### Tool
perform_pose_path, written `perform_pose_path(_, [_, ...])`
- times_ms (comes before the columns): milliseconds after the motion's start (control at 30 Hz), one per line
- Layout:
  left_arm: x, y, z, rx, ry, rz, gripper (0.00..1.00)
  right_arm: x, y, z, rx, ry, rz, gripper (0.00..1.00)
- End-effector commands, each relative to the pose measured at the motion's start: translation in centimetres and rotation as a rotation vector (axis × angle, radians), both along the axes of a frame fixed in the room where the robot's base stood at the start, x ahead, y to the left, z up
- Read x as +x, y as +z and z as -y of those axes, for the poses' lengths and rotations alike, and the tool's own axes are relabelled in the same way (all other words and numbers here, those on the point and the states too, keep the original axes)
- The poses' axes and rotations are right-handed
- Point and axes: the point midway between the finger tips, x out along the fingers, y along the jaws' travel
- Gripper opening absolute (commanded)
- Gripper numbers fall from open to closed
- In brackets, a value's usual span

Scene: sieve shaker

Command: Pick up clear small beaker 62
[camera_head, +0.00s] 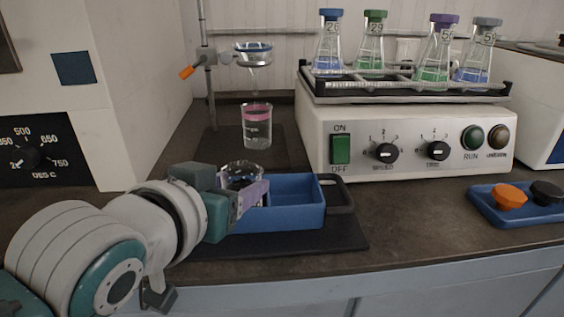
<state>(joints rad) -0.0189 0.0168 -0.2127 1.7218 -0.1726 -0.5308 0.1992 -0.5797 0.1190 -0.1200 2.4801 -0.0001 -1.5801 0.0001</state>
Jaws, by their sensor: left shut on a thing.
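A clear small beaker (241,174) shows its round rim and part of its glass wall over the left end of the blue tray (297,215). My left gripper (250,197) comes in from the lower left and is shut on this beaker, hiding its lower part. No number on it can be read, and I cannot tell whether its base touches the tray. A second clear beaker (257,136) with a pink band stands behind it, below a funnel (256,55). My right gripper is out of view.
A metal stand (209,95) holds the funnel. The white shaker (407,143) with several numbered, coloured-cap flasks stands behind and to the right. A blue tray (521,212) holds orange and black pieces at far right. The bench front between is clear.

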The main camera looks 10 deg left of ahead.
Motion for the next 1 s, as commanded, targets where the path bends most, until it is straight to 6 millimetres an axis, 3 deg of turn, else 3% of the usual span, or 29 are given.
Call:
perform_pose_path(100, [0.0, 0.0, 0.0, 0.000, 0.000, 0.001, 0.00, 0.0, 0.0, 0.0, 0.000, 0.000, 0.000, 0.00])
perform_pose_path(367, [0.0, 0.2, 0.0, 0.000, 0.000, 0.001, 0.00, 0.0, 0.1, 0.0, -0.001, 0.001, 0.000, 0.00])
perform_pose_path(567, [0.1, 1.9, 0.0, 0.000, 0.000, 0.003, 0.00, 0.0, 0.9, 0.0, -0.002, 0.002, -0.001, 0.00])
perform_pose_path(767, [0.1, 6.0, 0.0, 0.000, 0.000, 0.006, 0.00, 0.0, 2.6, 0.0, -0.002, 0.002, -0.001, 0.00])
perform_pose_path(1000, [0.1, 12.6, 0.0, 0.000, 0.000, 0.008, 0.00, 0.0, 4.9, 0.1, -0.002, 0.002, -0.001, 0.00])
